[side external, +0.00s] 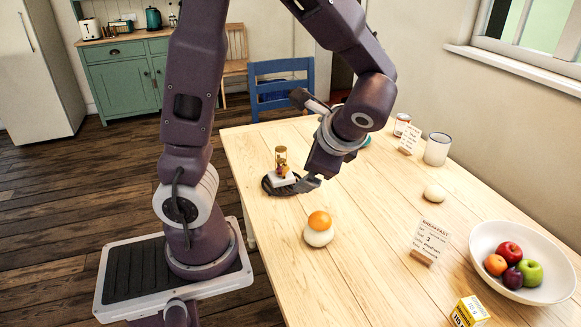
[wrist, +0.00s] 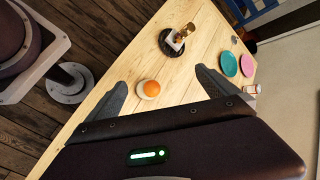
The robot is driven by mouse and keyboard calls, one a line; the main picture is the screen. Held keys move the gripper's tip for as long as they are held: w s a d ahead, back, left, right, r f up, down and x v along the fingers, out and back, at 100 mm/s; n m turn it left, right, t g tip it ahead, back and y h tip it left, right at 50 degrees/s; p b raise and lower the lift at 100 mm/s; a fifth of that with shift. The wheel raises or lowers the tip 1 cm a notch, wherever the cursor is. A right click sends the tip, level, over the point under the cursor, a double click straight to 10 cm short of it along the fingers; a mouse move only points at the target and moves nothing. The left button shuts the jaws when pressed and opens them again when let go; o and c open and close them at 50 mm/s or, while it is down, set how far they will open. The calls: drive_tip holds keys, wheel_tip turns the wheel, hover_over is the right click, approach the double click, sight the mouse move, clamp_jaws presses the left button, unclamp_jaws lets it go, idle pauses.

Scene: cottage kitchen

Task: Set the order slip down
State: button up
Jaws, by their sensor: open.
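A printed card headed "BREAKFAST" (side external: 432,236) stands upright in a small wooden block at the right of the table, left of the fruit bowl. A second printed card (side external: 409,137) stands farther back, beside a white mug. I cannot tell which is the order slip; neither shows clearly in the wrist view. My gripper (side external: 310,183) is over the table, close to a dark round board (side external: 268,187) bearing a white block and a gold-topped item. In the wrist view my gripper (wrist: 161,77) is open, with nothing held between its fingers.
An orange ball (side external: 319,220) sits on a white round thing (side external: 318,238) near the table's left edge. A fruit bowl (side external: 484,236), white mug (side external: 437,149), yellow box (side external: 469,312) and pale round item (side external: 434,194) stand rightward. Pink (wrist: 229,64) and teal (wrist: 247,64) discs lie beyond. The middle is clear.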

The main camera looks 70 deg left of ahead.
drive_tip(key=s+d+r+n+t+h, duration=0.5)
drive_tip(key=s+d+r+n+h, duration=0.2)
drive_tip(key=d, duration=0.4)
drive_tip(key=shift+s+d+t+h, duration=0.15)
drive_tip(key=shift+s+t+h, duration=0.15)
drive_tip(key=shift+s+h, duration=0.5)
